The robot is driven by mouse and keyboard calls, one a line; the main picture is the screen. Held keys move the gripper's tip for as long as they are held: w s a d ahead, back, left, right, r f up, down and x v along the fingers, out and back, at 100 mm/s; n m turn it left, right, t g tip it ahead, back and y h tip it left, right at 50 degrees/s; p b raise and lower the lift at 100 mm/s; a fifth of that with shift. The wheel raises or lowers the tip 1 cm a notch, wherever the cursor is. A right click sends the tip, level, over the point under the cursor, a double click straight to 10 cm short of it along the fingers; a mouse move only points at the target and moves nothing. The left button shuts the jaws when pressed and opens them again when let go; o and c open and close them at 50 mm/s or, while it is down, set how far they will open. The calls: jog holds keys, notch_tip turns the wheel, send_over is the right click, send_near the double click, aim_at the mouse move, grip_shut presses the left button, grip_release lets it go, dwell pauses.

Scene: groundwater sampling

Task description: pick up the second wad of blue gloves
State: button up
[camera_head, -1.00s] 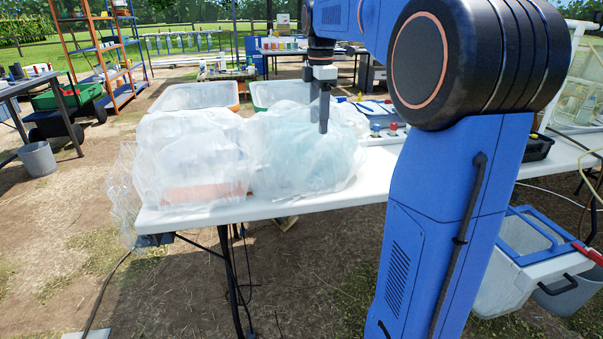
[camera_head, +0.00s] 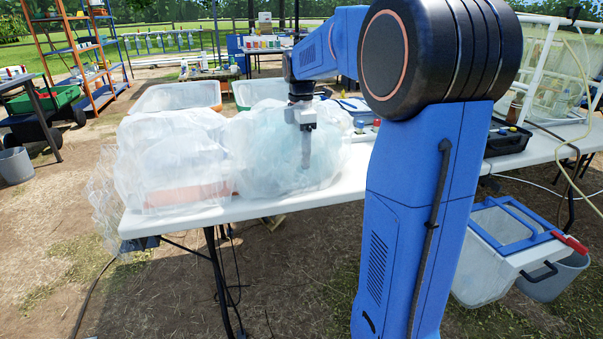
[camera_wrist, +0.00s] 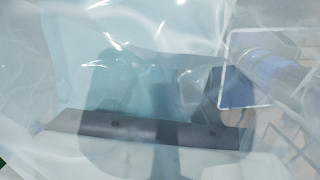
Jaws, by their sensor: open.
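My gripper (camera_head: 306,160) is at the right-hand clear plastic bag (camera_head: 262,155), its fingers pointing down against or inside the bag's right part. I cannot tell which. The jaws are open. Through the film the bag has a pale blue tint. In the wrist view the same bag (camera_wrist: 75,60) fills the picture, with blurred blue-green shapes behind the film. No separate wad of blue gloves can be made out in either view.
The white table (camera_head: 225,214) also bears a left bag-covered bin (camera_head: 165,150) and open bins behind (camera_head: 178,96). A black case (camera_head: 507,138) lies at the right.

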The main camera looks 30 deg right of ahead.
aim_at(302, 172)
jog(key=shift+w+d+f, duration=0.1)
jog(key=shift+f, duration=1.25)
jog(key=shift+w+d+f, duration=0.1)
jog(key=shift+f, duration=1.2)
jog(key=shift+c, duration=0.3)
jog(key=c, duration=1)
jog(key=shift+c, duration=0.2)
jog(key=shift+r, duration=0.15)
